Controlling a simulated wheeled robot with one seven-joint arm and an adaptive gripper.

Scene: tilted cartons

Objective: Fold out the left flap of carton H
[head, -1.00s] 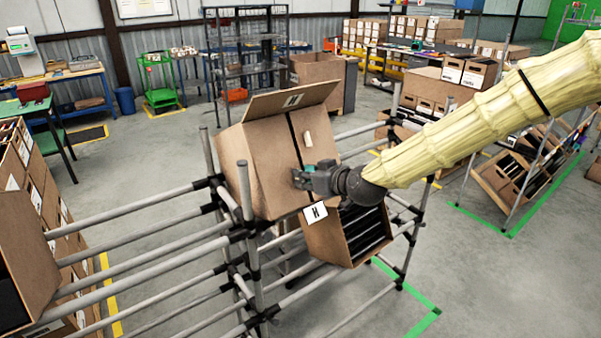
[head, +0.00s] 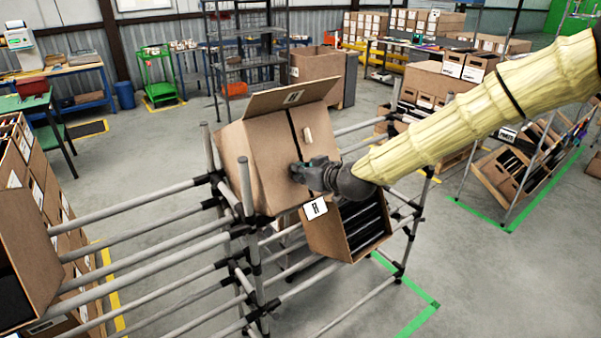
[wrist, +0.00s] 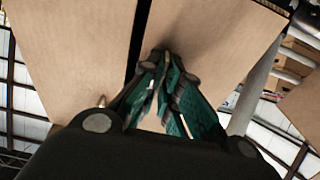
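Carton H (head: 262,168) is a brown box resting tilted on a pipe rack. Its upper flap (head: 292,98), with a printed mark, stands folded out at the top. Two front flaps meet at a dark slit, which also shows in the wrist view, with the left flap (wrist: 75,50) on one side and the right flap (wrist: 215,38) on the other. A small tan tab (head: 307,134) sits right of the slit. My gripper (head: 297,172) is at the carton's front, low near the slit. In the wrist view its green-padded fingers (wrist: 172,66) look closed together; nothing clearly held shows between them.
A lower open carton (head: 347,234) with dark contents and a white label (head: 316,209) sits just below my gripper. Grey rack pipes (head: 150,245) run left, and an upright post (head: 247,190) stands before carton H. Floor is free at the lower right.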

